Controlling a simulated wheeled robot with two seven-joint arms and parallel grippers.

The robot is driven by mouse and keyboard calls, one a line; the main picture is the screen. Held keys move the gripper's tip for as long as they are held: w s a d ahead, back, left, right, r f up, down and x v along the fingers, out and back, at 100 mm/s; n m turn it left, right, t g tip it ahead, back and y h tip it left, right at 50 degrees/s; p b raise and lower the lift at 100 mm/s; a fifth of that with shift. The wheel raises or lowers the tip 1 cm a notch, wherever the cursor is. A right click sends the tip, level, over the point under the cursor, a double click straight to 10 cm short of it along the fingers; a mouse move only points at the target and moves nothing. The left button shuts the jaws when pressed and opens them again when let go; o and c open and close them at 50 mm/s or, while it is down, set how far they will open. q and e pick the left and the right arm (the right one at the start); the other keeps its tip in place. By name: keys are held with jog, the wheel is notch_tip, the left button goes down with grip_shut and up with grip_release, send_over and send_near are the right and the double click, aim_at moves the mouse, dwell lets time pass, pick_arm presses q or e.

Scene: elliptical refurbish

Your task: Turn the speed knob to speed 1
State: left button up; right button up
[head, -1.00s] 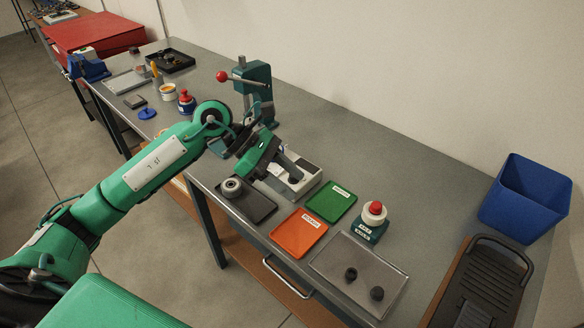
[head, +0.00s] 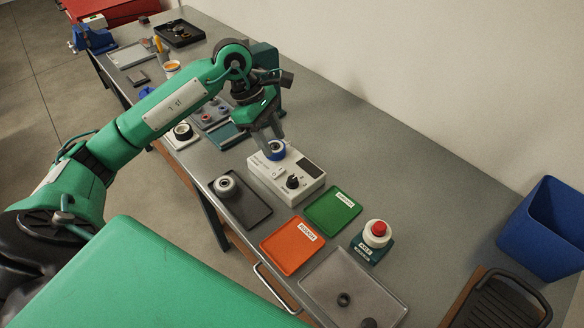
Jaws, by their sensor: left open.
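The white control box (head: 260,176) sits on the grey workbench near the middle of the head view. On its top are a black speed knob (head: 293,182), a blue ring-shaped part (head: 276,150) at the far side, and a dark display. The knob's speed markings are too small to read. My left gripper (head: 272,142) points down over the far end of the box, by the blue part and apart from the black knob. Its jaws are open. My right gripper is not in view.
A dark tray with a metal bearing (head: 226,187), an orange tray (head: 290,246), a green tray (head: 333,209) and a red push button (head: 378,229) surround the box. A grey tray (head: 345,277) and a blue bin (head: 546,226) stand to the right. Bare bench lies behind the box.

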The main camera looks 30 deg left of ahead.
pick_arm(q)
jog(key=p, duration=0.2)
send_near(292, 178)
jog(key=shift+x, duration=1.1)
jog(key=p+x, duration=0.1)
jog(key=x, duration=0.4)
jog(key=shift+s+f, duration=0.1)
jog(key=shift+d+f, duration=0.15)
jog(key=shift+f, duration=0.3)
jog(key=c, duration=1)
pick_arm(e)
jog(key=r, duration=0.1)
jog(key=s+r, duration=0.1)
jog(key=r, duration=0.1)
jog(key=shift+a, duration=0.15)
